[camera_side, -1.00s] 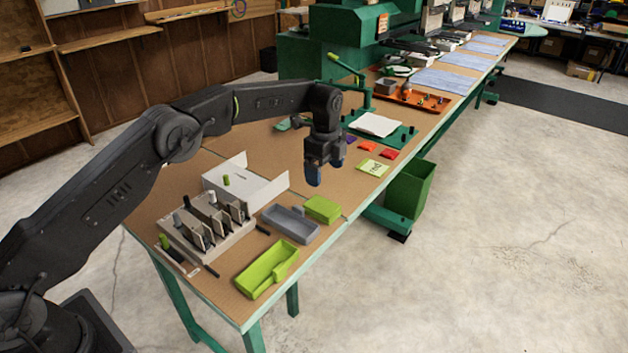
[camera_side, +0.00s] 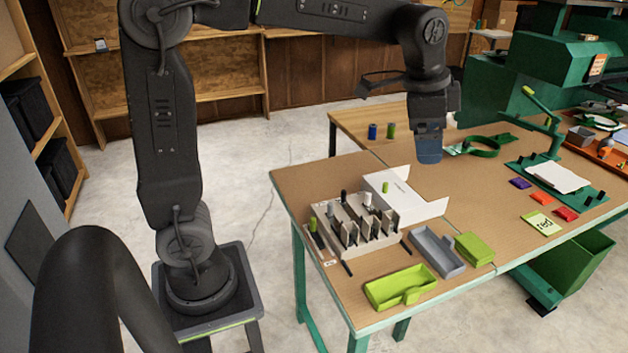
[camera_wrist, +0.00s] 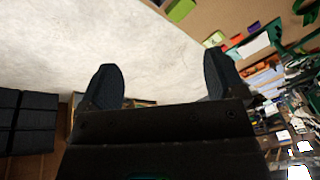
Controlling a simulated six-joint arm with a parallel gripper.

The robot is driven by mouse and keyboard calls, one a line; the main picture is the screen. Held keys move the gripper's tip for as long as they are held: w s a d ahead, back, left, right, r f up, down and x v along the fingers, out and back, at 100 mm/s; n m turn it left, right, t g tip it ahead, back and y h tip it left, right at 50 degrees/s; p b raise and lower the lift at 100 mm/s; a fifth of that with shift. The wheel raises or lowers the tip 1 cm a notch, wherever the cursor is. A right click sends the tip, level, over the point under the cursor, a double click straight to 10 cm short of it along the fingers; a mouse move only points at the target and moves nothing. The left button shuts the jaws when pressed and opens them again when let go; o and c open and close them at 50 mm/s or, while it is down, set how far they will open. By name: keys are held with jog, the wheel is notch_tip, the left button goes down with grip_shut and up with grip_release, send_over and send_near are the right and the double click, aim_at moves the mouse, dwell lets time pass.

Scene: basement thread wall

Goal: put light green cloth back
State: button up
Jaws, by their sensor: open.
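The light green cloth (camera_side: 541,222) is a small flat square with dark lettering. It lies on the brown tabletop at the right in the side view, near the table's front edge. My gripper (camera_side: 429,152) is above the table, left of the cloth and well apart from it. In the wrist view my gripper (camera_wrist: 161,80) has its two dark fingers spread, with nothing between them. A light green patch shows beside the right fingertip there; I cannot tell whether it is the cloth.
Purple (camera_side: 520,183), orange (camera_side: 540,196) and red (camera_side: 566,214) squares lie near the cloth. A green board (camera_side: 590,190) bears a white sheet. A lime tray (camera_side: 400,288), grey tray (camera_side: 437,250), lime box (camera_side: 474,248) and white rack (camera_side: 330,246) stand nearer. A green bin (camera_side: 570,268) is below the edge.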

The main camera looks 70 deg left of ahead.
jog(key=s+f+n+t, duration=0.1)
jog(key=s+f+n, duration=0.1)
jog(key=s, duration=0.8)
jog(key=s+a+f+n+t, duration=0.1)
jog(key=s+f+n, duration=0.2)
jog(key=s, duration=0.7)
jog(key=n, duration=0.2)
jog(key=shift+n, duration=0.3)
jog(key=shift+w, duration=0.1)
jog(key=shift+c, duration=0.5)
